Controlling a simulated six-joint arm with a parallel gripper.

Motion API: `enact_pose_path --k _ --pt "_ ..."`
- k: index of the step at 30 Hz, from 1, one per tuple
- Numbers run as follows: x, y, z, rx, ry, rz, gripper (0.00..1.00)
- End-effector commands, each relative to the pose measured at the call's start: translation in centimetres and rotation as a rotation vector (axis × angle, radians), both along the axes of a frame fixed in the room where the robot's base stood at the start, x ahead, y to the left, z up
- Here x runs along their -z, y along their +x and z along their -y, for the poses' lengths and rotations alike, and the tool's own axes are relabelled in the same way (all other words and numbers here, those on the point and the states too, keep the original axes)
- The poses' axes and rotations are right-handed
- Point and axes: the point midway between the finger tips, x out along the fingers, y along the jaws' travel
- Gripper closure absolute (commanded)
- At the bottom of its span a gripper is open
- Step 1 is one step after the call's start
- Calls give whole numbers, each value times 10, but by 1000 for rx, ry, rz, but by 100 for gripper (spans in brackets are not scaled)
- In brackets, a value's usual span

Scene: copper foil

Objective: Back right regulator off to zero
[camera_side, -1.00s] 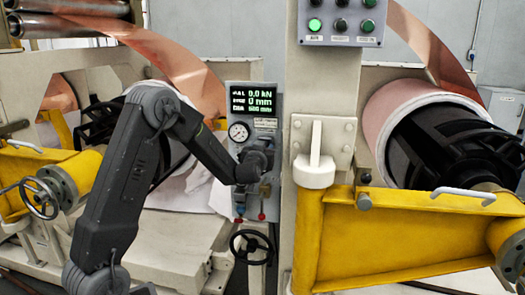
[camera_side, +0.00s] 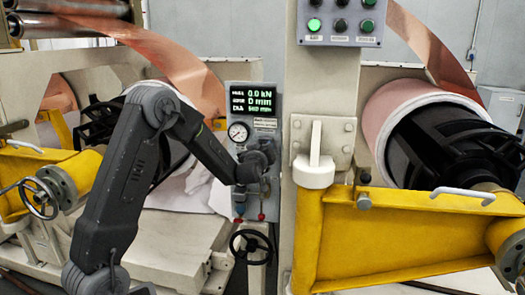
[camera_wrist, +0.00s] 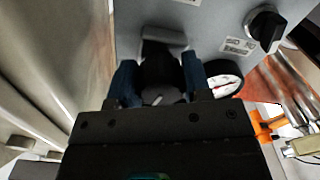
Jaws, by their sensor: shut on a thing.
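The grey control panel (camera_side: 232,160) stands left of the beige post in the side view, with a display (camera_side: 251,101) reading 0.0 kN and a round gauge (camera_side: 238,132) below it. My gripper (camera_side: 265,165) is at the panel's lower half, right of and below the gauge. In the wrist view my gripper (camera_wrist: 158,82) is shut on a dark round knob (camera_wrist: 160,75), one blue-grey finger on each side. The gauge (camera_wrist: 224,82) shows partly beside the right finger. The side view hides the held knob behind my gripper. I cannot read the needle exactly.
A black selector knob (camera_wrist: 265,25) is near the upper right of the wrist view. A red-tipped lever (camera_side: 261,216) and a black handwheel (camera_side: 251,246) are below the panel. A yellow arm (camera_side: 400,235) and copper roll (camera_side: 385,110) are to the right.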

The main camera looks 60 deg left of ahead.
Motion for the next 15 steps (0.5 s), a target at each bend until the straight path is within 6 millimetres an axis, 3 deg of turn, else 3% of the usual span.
enact_pose_path --k 15 --pt "0 0 0 -1 -120 121 79"
